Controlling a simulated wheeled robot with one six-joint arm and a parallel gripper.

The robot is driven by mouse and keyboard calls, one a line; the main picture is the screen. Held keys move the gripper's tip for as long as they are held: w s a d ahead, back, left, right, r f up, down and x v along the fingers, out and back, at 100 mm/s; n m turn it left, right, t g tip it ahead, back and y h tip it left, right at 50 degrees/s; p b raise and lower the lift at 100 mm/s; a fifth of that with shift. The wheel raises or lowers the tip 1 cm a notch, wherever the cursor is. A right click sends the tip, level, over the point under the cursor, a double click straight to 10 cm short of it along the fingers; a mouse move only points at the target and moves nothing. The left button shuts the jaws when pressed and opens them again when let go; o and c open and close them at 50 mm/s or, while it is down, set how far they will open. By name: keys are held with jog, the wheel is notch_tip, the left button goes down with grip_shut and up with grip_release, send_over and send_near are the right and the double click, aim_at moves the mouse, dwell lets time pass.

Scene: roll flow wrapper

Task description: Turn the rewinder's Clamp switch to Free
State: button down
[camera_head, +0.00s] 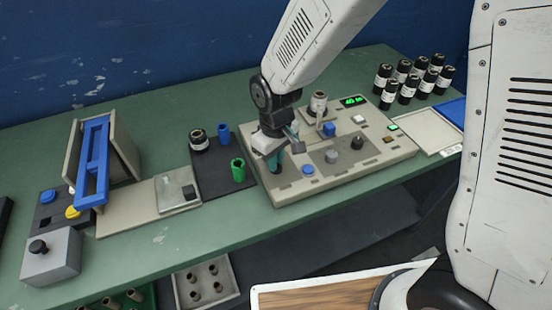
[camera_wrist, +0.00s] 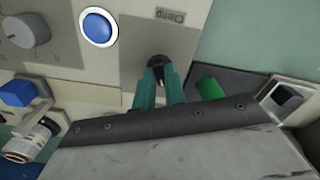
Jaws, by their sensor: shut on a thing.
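The rewinder (camera_head: 330,180) is a beige panel machine on the green bench in the head view. Its Clamp switch (camera_wrist: 159,62) is a dark knob on a grey plate in the wrist view. The word "Clamp" is printed upside down beside it. My gripper (camera_wrist: 160,78) has teal fingers, shut on the knob from the panel's left end. In the head view my gripper (camera_head: 275,160) points down onto the panel's left end and hides the switch. The knob's exact pointing direction and the Free mark cannot be made out.
A blue button (camera_head: 308,170) and a grey knob (camera_head: 331,156) lie to the right of my gripper.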

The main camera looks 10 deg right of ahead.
jog(key=shift+n, duration=0.5)
jog(key=c, duration=1.5)
grip_release()
jog(key=shift+o, duration=0.2)
notch_tip(320, 180, up, 8)
jog(key=shift+f, duration=0.1)
